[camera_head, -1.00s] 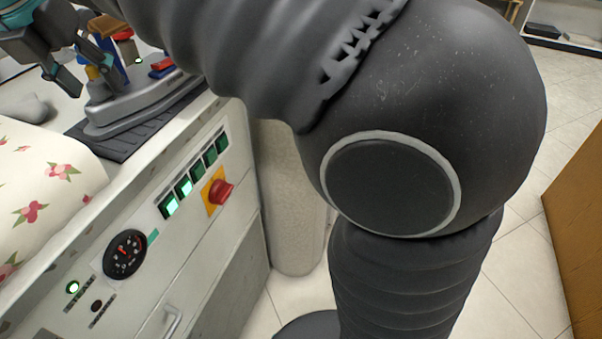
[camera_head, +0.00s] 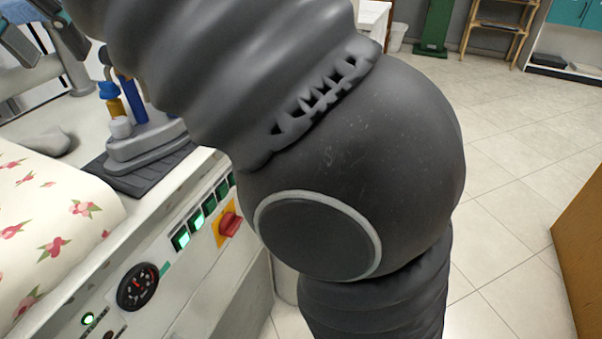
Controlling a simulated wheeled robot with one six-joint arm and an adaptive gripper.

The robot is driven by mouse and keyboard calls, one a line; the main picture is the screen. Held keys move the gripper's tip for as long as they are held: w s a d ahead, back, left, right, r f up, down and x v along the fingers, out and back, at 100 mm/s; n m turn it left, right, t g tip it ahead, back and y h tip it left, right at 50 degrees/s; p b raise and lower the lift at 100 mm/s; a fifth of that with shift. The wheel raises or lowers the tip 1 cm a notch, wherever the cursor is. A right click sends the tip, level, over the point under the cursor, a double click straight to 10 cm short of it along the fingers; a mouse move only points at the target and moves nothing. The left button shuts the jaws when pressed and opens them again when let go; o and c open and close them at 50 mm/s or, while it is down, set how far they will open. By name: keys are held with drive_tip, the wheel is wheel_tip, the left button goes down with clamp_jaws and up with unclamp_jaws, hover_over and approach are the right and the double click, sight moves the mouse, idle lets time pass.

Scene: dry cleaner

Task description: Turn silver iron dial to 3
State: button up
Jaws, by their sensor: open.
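The silver-grey iron (camera_head: 150,143) stands on a dark ridged mat (camera_head: 128,180) at the left, on the press table. My arm hides its right side and upper part. A small white round piece (camera_head: 121,128) and blue and orange-yellow parts (camera_head: 110,98) show at its near left end. I cannot make out a dial or any numbers. My gripper (camera_head: 18,38) is at the top left, partly cut off by the frame edge. It is open, above and left of the iron, and apart from it.
My arm fills the middle. A floral cloth (camera_head: 55,205) covers the board at left. The panel below has a gauge (camera_head: 138,288), green-lit switches (camera_head: 181,238) and a red knob (camera_head: 230,224). A wooden cabinet (camera_head: 585,240) stands right; the tiled floor between is clear.

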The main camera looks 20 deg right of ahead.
drive_tip(key=d+f+m+y, duration=0.1)
drive_tip(key=d+f+m, duration=0.4)
drive_tip(key=d+m, duration=0.25)
drive_tip(key=d+f+m, duration=0.5)
drive_tip(key=d+m, duration=0.1)
drive_tip(key=d, duration=0.3)
drive_tip(key=s+d+f+m, duration=0.4)
drive_tip(key=d+f+m, duration=0.1)
drive_tip(key=f+m, duration=0.3)
drive_tip(key=s+d+f+m+t, duration=0.1)
drive_tip(key=s+d+f+m, duration=0.3)
drive_tip(key=d+f+m, duration=0.2)
drive_tip(key=shift+d+f+m+y, duration=0.25)
drive_tip(key=shift+f+m+y, duration=0.15)
drive_tip(key=shift+f+m, duration=1)
drive_tip(key=shift+f+n, duration=0.25)
drive_tip(key=f+m, duration=0.1)
drive_tip(key=s+d+f+m, duration=0.1)
drive_tip(key=s+f+m, duration=0.1)
drive_tip(key=f, duration=0.1)
drive_tip(key=shift+d, duration=0.2)
